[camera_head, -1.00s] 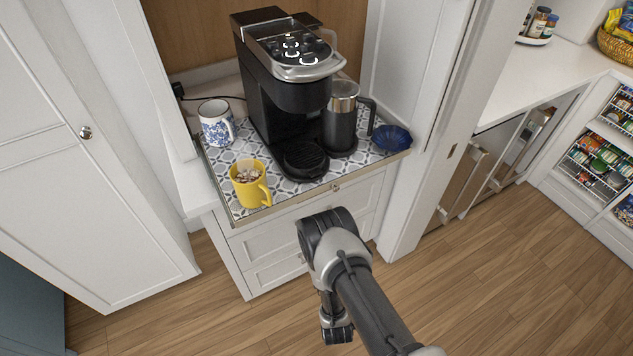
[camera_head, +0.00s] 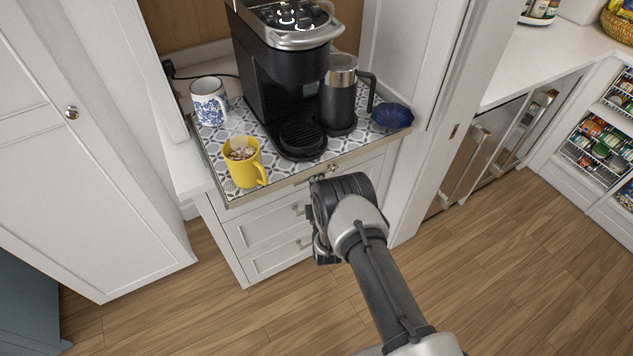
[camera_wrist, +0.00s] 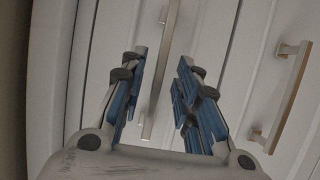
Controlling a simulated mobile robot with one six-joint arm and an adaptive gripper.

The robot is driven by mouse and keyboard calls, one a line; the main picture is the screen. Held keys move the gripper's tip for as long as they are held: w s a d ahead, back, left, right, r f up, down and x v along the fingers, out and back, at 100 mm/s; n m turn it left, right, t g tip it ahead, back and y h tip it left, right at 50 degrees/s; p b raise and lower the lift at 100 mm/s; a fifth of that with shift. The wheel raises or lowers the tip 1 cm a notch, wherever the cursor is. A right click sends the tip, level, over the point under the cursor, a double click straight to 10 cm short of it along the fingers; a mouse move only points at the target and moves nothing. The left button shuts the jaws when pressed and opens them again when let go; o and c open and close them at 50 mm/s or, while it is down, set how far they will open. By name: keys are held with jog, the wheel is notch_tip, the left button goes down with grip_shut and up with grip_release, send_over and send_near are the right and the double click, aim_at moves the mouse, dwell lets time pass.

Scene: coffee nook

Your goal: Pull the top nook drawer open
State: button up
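The nook cabinet has a stack of white drawers below the patterned counter. The top nook drawer (camera_head: 277,197) looks closed in the head view, its handle (camera_head: 332,168) partly behind my arm. My gripper (camera_wrist: 163,62) is open in the wrist view, with blue-padded fingers apart. A metal bar handle (camera_wrist: 160,80) lies in the gap between them as seen; I cannot tell whether either finger touches it. A second bar handle (camera_wrist: 286,98) is to the right on another drawer front. In the head view my gripper (camera_head: 318,225) is close to the drawer fronts, its fingertips mostly hidden.
On the counter stand a coffee machine (camera_head: 285,95), a frother jug (camera_head: 339,100), a yellow mug (camera_head: 243,165), a blue-patterned mug (camera_head: 208,103) and a blue bowl (camera_head: 392,116). A white door (camera_head: 95,170) is at left. The wooden floor (camera_head: 480,290) is open in front.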

jog(key=shift+w+a, duration=0.1)
jog(key=shift+w, duration=0.35)
grip_shut()
dwell(0.6)
